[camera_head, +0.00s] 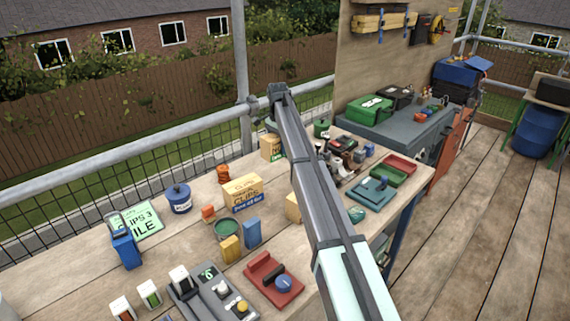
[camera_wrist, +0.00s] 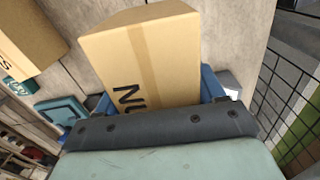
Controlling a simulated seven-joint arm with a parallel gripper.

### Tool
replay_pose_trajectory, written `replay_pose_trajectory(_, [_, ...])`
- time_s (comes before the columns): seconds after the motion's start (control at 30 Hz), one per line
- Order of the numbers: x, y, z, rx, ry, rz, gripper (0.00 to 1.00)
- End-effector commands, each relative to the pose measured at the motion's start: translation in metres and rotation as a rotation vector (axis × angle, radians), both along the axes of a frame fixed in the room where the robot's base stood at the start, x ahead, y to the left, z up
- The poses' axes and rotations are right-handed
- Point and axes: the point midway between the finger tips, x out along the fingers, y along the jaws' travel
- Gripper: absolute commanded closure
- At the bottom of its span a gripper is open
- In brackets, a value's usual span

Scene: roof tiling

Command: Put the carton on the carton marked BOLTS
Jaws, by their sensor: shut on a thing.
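My gripper (camera_wrist: 160,95) has its blue fingers on both sides of a brown carton with a tape strip and dark letters starting "NU" (camera_wrist: 150,50). I cannot tell whether this carton touches the table. Another carton (camera_wrist: 28,40) is at the left of the wrist view, apart from it, with only a final "S" readable. A carton (camera_head: 271,147) shows beside my arm farther back, and another (camera_head: 292,208) is partly hidden by my arm. I cannot read BOLTS anywhere. The gripper's fingers are hidden in the head view.
A teal tray (camera_head: 371,191) and several small parts lie right of my arm. A railing (camera_head: 150,142) runs along the table's far side.

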Motion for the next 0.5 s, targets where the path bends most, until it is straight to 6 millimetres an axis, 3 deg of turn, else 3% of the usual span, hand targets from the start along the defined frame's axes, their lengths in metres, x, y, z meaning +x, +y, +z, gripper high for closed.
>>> replay_pose_trajectory(0.17, [-0.003, -0.021, 0.039, 0.001, -0.004, -0.022, 0.82])
replay_pose_trajectory(0.3, [-0.042, -0.047, 0.074, 0.001, -0.004, -0.040, 0.82])
replay_pose_trajectory(0.5, [-0.118, -0.076, 0.102, 0.000, -0.004, -0.050, 0.82])
